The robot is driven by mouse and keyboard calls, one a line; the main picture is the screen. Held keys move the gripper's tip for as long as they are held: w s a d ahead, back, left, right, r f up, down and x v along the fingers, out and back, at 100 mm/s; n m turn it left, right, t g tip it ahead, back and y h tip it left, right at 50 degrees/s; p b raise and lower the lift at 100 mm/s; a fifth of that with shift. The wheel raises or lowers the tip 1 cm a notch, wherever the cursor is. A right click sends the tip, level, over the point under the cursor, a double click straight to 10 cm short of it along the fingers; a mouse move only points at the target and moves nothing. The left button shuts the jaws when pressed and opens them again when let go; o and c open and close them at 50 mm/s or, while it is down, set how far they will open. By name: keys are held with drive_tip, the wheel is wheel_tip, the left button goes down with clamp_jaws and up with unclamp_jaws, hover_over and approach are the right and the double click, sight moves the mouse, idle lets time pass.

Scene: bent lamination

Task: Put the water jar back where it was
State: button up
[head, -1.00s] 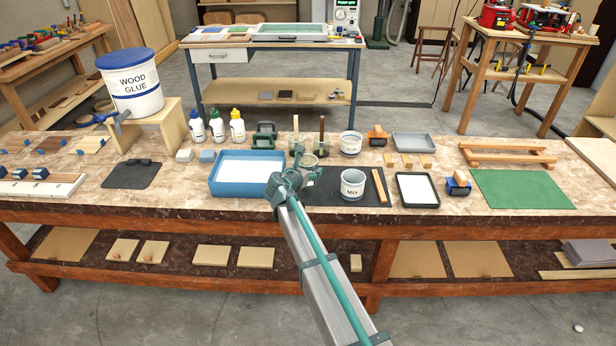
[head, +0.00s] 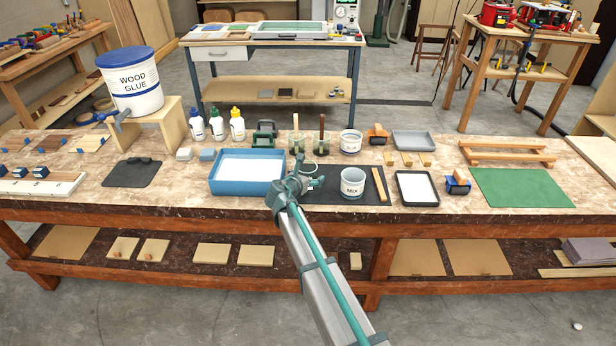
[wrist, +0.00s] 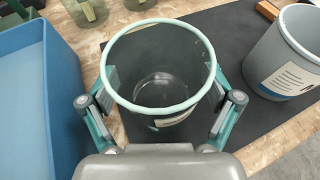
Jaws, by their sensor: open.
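The water jar (wrist: 160,88) is a clear container with a pale green rim. In the wrist view it stands between the two fingers of my gripper (wrist: 162,92), over the dark mat (wrist: 195,135). The fingers are open, one on each side of the jar; whether the pads touch it I cannot tell. In the head view the jar (head: 312,170) shows partly behind my gripper (head: 298,183), at the left end of the mat (head: 340,186). Its base is hidden there.
A blue tray (head: 247,185) lies close on the left. The MIX cup (head: 352,183) stands close on the right, with a wooden stick (head: 379,184) beyond it. Two glass jars with brushes (head: 321,145) stand behind. A black-rimmed tray (head: 417,202) lies farther right.

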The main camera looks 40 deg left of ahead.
drive_tip(key=shift+s+r, duration=0.1)
drive_tip(key=shift+r, duration=0.1)
drive_tip(key=b+v, duration=0.2)
drive_tip(key=v, duration=1)
drive_tip(key=shift+f, duration=0.1)
